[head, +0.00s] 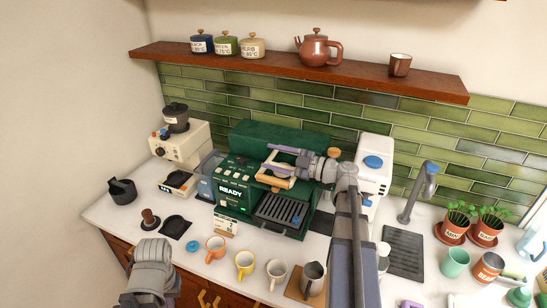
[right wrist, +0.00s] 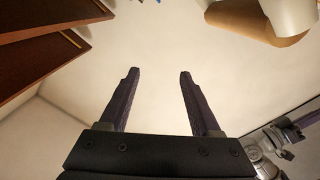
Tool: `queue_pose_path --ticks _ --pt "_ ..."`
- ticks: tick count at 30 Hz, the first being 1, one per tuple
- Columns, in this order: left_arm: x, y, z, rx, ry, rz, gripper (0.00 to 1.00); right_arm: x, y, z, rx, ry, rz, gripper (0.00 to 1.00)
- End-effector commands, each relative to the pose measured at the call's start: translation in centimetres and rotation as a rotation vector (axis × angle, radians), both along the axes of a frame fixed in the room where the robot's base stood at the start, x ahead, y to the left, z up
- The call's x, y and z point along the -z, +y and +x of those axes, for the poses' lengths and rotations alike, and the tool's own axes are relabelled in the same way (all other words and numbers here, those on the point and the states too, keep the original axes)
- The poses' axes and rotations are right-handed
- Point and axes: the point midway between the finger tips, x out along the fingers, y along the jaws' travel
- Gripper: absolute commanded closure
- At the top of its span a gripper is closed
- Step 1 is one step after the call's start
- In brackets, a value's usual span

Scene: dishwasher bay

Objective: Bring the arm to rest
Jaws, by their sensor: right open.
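My right gripper (head: 273,165) is open in the head view. It is held in the air in front of the green espresso machine (head: 262,138), over its upper front, and its arm comes up from the bottom right of centre. In the right wrist view its two dark fingers (right wrist: 158,98) stand wide apart with only pale wall behind them and nothing between. Part of my left arm shows at the bottom left of the head view; its gripper fingers are not visible.
Orange, yellow and white cups and a dark pitcher (head: 312,277) stand on the white counter (head: 130,213) near its front edge. A grinder (head: 178,143) is left of the machine; a tap (head: 417,190) and potted plants are right. A wooden shelf (head: 360,73) with canisters and a teapot hangs above.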

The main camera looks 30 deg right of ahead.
Motion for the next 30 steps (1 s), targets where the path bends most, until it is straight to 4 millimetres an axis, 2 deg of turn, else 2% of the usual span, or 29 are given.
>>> queue_pose_path --ticks 9,11,13,17,21,25,30 --pt "0.0 0.0 0.0 0.000 0.000 0.000 1.00 0.1 0.1 0.0 -0.002 0.002 0.001 0.36" --pt "0.0 0.0 0.0 0.000 0.000 0.000 1.00 0.4 0.6 0.0 -0.009 0.022 0.005 0.36" --pt "0.0 0.0 0.0 0.000 0.000 0.000 1.00 1.3 1.9 0.0 -0.031 0.090 0.017 0.36" --pt "0.0 0.0 0.0 0.000 0.000 0.000 1.00 5.0 6.7 -0.6 -0.085 0.358 0.049 0.36" --pt "0.0 0.0 0.0 0.000 0.000 0.000 1.00 10.0 12.0 -2.3 -0.079 0.741 0.066 0.36" --pt "0.0 0.0 0.0 0.000 0.000 0.000 1.00 14.2 15.4 -4.8 0.021 1.072 0.057 0.36" --pt "0.0 0.0 0.0 0.000 0.000 0.000 1.00 18.6 17.8 -8.3 0.288 1.417 0.025 0.36"
